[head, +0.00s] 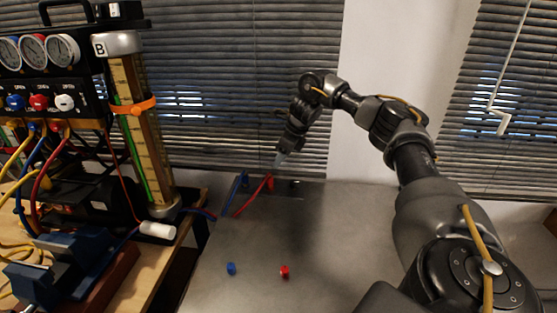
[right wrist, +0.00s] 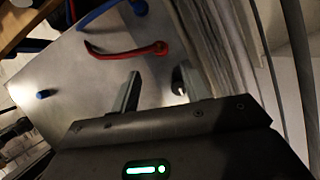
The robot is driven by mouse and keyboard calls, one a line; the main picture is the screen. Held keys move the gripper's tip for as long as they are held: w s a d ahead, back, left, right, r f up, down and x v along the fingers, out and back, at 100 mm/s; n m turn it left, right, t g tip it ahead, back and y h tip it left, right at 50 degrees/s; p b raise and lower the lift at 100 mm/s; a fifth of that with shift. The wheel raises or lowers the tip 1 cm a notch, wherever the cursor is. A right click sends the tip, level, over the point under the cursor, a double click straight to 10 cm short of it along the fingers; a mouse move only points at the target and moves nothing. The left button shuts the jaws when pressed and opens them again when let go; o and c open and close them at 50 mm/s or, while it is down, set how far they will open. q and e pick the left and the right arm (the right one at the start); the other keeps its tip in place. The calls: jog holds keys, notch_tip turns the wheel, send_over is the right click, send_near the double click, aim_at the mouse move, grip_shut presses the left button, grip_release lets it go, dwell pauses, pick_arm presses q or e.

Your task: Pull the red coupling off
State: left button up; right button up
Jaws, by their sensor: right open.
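The red coupling (head: 270,181) sits at the end of a red hose at the back edge of the grey table, plugged toward a dark fitting. In the right wrist view the red coupling (right wrist: 160,47) lies just beyond my fingertips, apart from them. My right gripper (head: 280,158) is open and empty, above and slightly right of the red coupling. The right wrist view shows the two fingers of my right gripper (right wrist: 156,84) spread with a gap between them. My left gripper is in neither view.
A blue coupling (head: 244,178) on a blue hose stands close left of the red one. A blue cap (head: 231,268) and a red cap (head: 284,271) lie on the grey table (head: 340,240). The gauge rig (head: 40,80) fills the left; the table's middle is clear.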

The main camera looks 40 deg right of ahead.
aim_at(270, 177)
jog(key=p+x, duration=0.1)
jog(key=x, duration=1)
jog(key=shift+w+r, duration=0.1)
jog(key=shift+c, duration=0.2)
grip_shut()
